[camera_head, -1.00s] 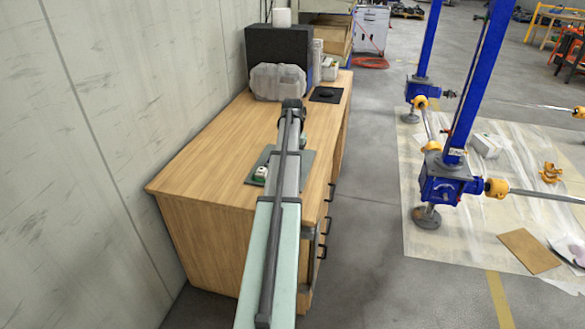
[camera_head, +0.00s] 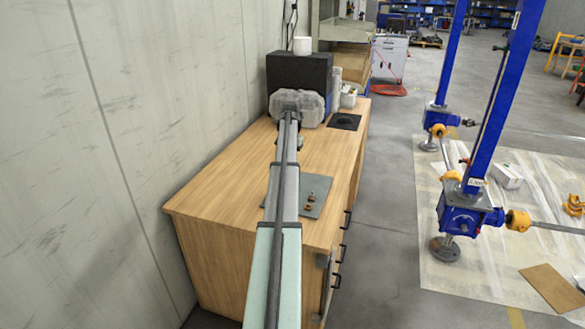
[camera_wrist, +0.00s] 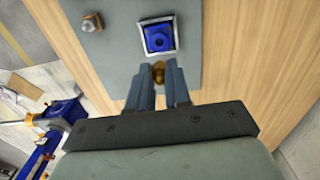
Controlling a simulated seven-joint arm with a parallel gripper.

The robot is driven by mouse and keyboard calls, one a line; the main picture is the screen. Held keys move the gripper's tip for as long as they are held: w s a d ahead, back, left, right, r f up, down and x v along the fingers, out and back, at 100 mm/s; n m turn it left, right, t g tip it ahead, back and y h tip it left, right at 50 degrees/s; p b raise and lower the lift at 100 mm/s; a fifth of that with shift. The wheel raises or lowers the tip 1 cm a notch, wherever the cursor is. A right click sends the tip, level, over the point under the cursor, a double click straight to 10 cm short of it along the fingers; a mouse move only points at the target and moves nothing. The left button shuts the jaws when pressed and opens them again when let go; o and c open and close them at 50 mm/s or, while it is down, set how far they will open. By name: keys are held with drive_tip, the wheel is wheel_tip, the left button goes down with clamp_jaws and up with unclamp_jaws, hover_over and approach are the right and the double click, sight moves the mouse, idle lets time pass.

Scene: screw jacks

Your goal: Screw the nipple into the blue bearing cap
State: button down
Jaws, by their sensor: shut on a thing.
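The blue bearing cap (camera_wrist: 158,38) sits in a square, pale metal-edged holder (camera_wrist: 177,36) on the grey mat, in the upper middle of the wrist view. A round central feature shows in its top. My gripper (camera_wrist: 158,70) is shut on the brass nipple (camera_wrist: 158,76), just below the cap in that view. The nipple appears apart from the cap, but its height above the mat cannot be told. The fingers hide part of the nipple. In the head view my arm hides the gripper and the cap.
A brown metal fitting (camera_wrist: 92,22) lies on the grey mat (camera_head: 321,187). The mat lies on a wooden bench (camera_head: 225,190) beside a wall. Bare bench lies left of my arm.

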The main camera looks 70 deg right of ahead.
drive_tip(key=shift+a, duration=0.1)
idle(0.3)
drive_tip(key=shift+f, duration=2.5)
drive_tip(key=shift+f, duration=1.1)
drive_tip(key=m, duration=0.6)
drive_tip(key=shift+m, duration=0.4)
drive_tip(key=m, duration=0.5)
drive_tip(key=shift+m, duration=0.4)
drive_tip(key=m, duration=0.5)
drive_tip(key=shift+f+m, duration=0.1)
drive_tip(key=shift+m, duration=0.3)
drive_tip(key=m, duration=0.5)
drive_tip(key=shift+m, duration=0.4)
